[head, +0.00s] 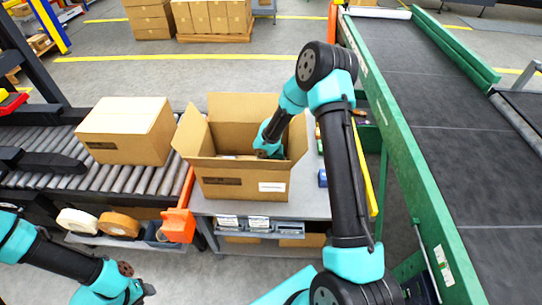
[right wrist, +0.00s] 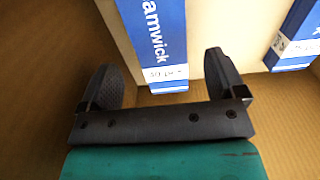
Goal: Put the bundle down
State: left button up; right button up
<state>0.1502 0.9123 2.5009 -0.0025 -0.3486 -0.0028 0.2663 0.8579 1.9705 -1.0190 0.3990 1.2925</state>
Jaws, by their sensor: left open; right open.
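The bundle (right wrist: 215,30) shows in the right wrist view as a pale cream block with blue printed panels, one reading "amwick". It lies inside the open cardboard box (head: 243,185), which stands on the grey table in the head view. My right gripper (right wrist: 165,82) is open inside the box, its two fingers spread at the bundle's near edge with one blue panel between them. I cannot tell whether they touch it. In the head view the box walls hide these fingertips. My left gripper (head: 143,292) is open and empty at the lower left, away from the box.
A closed carton (head: 128,130) sits on the roller conveyor (head: 60,165) left of the box. Tape rolls (head: 118,224) lie on a low shelf in front. A green-framed belt (head: 440,130) runs along the right. The box's flaps stand up around my right arm.

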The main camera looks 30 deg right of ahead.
jog(key=shift+r, duration=2.6)
